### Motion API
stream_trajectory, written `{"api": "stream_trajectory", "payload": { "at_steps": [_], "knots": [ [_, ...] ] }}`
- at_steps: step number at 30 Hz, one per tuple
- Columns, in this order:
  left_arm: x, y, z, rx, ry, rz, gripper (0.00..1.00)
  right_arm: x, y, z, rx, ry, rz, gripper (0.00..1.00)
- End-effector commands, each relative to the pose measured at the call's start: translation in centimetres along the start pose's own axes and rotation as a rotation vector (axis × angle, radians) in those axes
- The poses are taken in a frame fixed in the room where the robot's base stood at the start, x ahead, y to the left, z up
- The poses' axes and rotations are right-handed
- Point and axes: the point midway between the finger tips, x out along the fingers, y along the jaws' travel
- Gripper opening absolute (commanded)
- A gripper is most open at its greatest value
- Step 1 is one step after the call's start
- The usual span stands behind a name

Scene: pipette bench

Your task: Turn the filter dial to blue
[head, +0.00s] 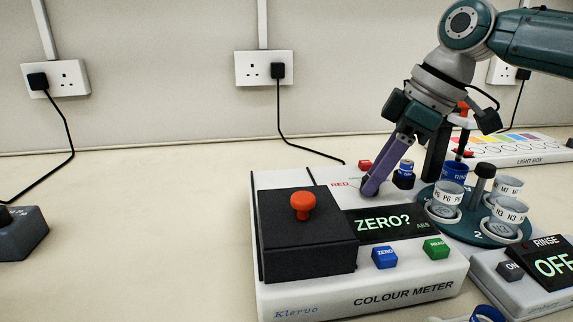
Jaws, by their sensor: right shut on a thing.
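The colour meter (362,281) stands in the middle of the bench. Its display (384,223) reads "ZERO?" with "ABS" beside it. My right gripper (371,188) reaches down from the upper right, with its purple fingers shut at the filter dial on the back of the meter's top. The fingers hide the dial, so its pointer direction cannot be read. A "RED" label (340,184) shows just left of the fingertips; other dial markings are partly covered. A small black piece with a blue band (404,177) stands just right of the fingers. My left gripper is out of view.
A black lid with an orange knob (302,206) covers the meter's left side. Blue ZERO (385,257) and green (435,248) buttons are in front. A carousel of labelled cups (445,200) and a rinse unit (540,262) crowd the right.

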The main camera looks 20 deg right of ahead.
Motion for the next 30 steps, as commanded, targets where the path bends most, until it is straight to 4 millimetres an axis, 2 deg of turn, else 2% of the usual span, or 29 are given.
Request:
{"api": "stream_trajectory", "payload": {
  "at_steps": [8, 18, 24, 30],
  "knots": [
    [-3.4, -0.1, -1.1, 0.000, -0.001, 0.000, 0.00, -0.7, -0.2, -0.3, 0.108, -0.005, 0.040, 0.00],
    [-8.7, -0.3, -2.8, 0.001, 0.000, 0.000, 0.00, -0.7, -0.4, -0.5, 0.358, -0.015, 0.143, 0.00],
    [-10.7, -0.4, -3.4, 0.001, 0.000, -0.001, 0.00, -0.5, -0.5, -0.5, 0.490, -0.020, 0.198, 0.00],
    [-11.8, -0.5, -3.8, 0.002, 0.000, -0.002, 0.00, -0.2, -0.5, -0.5, 0.584, -0.023, 0.238, 0.00]
  ]
}}
